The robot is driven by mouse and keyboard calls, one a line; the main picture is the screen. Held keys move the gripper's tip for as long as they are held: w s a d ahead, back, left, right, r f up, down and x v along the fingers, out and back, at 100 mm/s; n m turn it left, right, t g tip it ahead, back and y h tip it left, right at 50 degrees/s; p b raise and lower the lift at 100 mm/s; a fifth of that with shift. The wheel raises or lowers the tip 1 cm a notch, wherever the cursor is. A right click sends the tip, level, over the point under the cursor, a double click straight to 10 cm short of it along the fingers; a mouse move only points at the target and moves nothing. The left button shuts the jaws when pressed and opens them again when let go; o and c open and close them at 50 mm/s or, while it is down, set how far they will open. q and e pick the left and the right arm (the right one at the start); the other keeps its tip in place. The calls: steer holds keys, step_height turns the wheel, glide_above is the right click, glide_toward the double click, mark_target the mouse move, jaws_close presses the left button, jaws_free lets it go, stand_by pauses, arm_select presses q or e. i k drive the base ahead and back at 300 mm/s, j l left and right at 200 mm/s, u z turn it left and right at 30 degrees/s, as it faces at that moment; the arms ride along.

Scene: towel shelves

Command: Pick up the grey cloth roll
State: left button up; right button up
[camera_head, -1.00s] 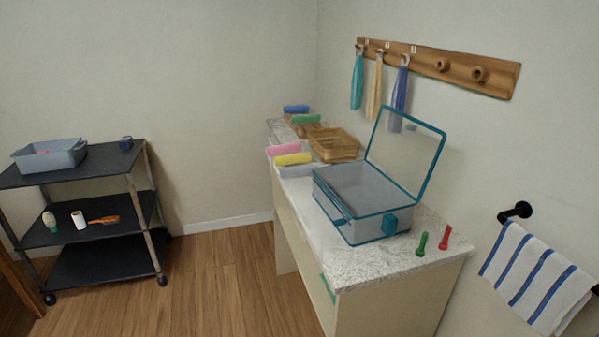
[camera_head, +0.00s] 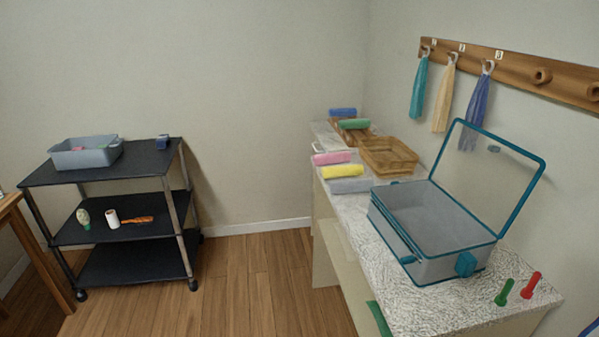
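A light grey cloth roll (camera_head: 349,185) lies on the marble counter (camera_head: 411,297). It is in a row with a yellow roll (camera_head: 343,171) and a pink roll (camera_head: 332,158), and is the nearest of these to the open box. Neither of my grippers shows in the head view.
An open grey box with teal edges (camera_head: 421,269) stands on the counter, near a wicker basket (camera_head: 388,156), a green roll (camera_head: 354,124) and a blue roll (camera_head: 343,112). A black cart (camera_head: 134,261) with a grey bin (camera_head: 86,152) stands left. The wooden floor (camera_head: 262,280) between is clear.

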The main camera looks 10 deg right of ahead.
mark_target(357, 185)
steer(key=i+j+u, duration=0.1)
steer(key=i, duration=0.75)
steer(key=i+j+u, duration=0.1)
steer(key=i, duration=0.8)
steer(key=i+j+z, duration=0.1)
steer(key=i+z, duration=0.15)
steer(key=z, duration=0.2)
steer(key=i+j+z, duration=0.2)
steer(key=z, duration=0.2)
steer(key=i+j+z, duration=0.25)
steer(key=z, duration=0.2)
steer(key=i+j+z, duration=0.2)
steer(key=j+z, duration=0.2)
